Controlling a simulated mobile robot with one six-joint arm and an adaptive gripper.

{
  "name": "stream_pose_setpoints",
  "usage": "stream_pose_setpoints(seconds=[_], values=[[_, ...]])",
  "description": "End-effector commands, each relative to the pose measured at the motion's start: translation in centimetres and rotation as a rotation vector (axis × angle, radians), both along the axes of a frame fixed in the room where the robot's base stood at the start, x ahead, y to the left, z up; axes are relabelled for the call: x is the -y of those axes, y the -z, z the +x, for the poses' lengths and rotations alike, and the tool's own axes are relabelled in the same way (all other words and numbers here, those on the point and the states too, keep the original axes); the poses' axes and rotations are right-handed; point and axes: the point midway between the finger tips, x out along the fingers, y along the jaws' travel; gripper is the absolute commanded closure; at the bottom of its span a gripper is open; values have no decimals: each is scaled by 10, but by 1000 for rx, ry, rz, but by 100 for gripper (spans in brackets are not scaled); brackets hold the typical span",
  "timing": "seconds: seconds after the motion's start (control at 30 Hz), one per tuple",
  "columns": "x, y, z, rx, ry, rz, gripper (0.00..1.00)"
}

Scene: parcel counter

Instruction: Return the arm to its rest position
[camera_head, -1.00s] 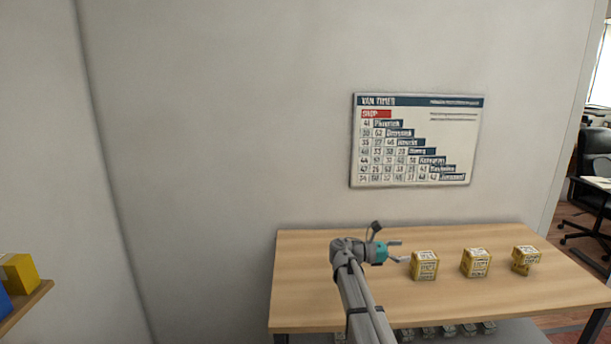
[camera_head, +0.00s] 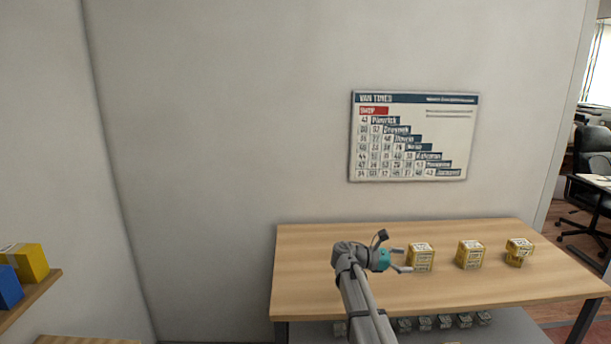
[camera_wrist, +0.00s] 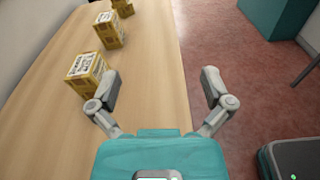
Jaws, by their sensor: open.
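My gripper (camera_head: 402,259) is open and empty above the wooden counter (camera_head: 310,290) in the head view. Its fingers point right, close to the nearest yellow box (camera_head: 421,258). In the wrist view my gripper (camera_wrist: 162,92) has its two fingers spread wide with nothing between them. The nearest yellow box (camera_wrist: 86,73) is just beyond and left of the left finger; I cannot tell whether they touch. My arm reaches up from the bottom of the head view, bent at the wrist.
Two more yellow boxes, a middle one (camera_head: 470,254) and a far one (camera_head: 519,252), stand in a row on the counter. A sign (camera_head: 413,137) hangs on the wall behind. A shelf (camera_head: 30,298) at left holds yellow and blue boxes. The counter's left part is clear.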

Motion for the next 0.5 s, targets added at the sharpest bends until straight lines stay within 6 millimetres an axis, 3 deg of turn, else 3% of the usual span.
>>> stream_pose_setpoints(seconds=[0.27,0.5], values=[[3,41,-29,142,32,161,0],[-1,103,-74,363,137,412,0]])
